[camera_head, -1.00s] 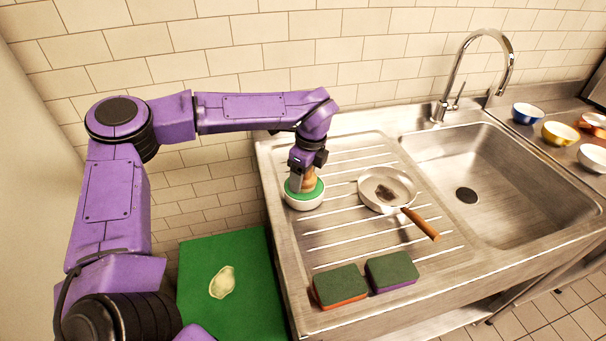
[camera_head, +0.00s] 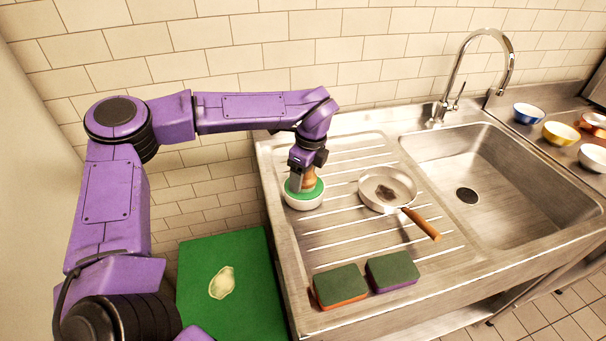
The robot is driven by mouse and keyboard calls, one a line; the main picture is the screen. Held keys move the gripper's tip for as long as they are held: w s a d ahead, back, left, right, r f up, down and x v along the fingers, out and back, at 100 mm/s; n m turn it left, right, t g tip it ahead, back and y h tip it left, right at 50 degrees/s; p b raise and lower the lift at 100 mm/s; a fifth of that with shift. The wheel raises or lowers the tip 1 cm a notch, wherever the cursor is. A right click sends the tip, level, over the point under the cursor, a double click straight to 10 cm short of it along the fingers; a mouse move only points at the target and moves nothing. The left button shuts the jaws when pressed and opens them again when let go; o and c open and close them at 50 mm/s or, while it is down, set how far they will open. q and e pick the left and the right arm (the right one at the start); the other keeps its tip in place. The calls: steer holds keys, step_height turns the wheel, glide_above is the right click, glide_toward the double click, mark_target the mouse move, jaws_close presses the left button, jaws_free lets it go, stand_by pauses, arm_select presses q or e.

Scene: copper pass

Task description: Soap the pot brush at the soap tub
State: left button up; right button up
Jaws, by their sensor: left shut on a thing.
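The soap tub (camera_head: 304,202) is a round white tub with green soap, standing at the left end of the ribbed steel drainboard. My left gripper (camera_head: 302,182) points down over the tub and is shut on the pot brush (camera_head: 309,178). Only a tan, wooden-looking part of the brush shows between the fingers. The brush's lower end is at the green soap; I cannot tell how deep it sits. My right gripper is not in view.
A pan (camera_head: 387,187) with a dark stain and wooden handle lies right of the tub. Two sponges, orange-based (camera_head: 340,285) and purple-based (camera_head: 391,270), lie in front. The sink basin (camera_head: 500,170) is empty. Bowls (camera_head: 561,133) stand right; a green board (camera_head: 250,265) lies left.

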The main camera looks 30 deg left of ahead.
arm_select(q)
steer(key=shift+s, duration=0.1)
steer(key=shift+r+p, duration=2.15)
steer(key=shift+r, duration=1.4)
steer(key=shift+f, duration=0.1)
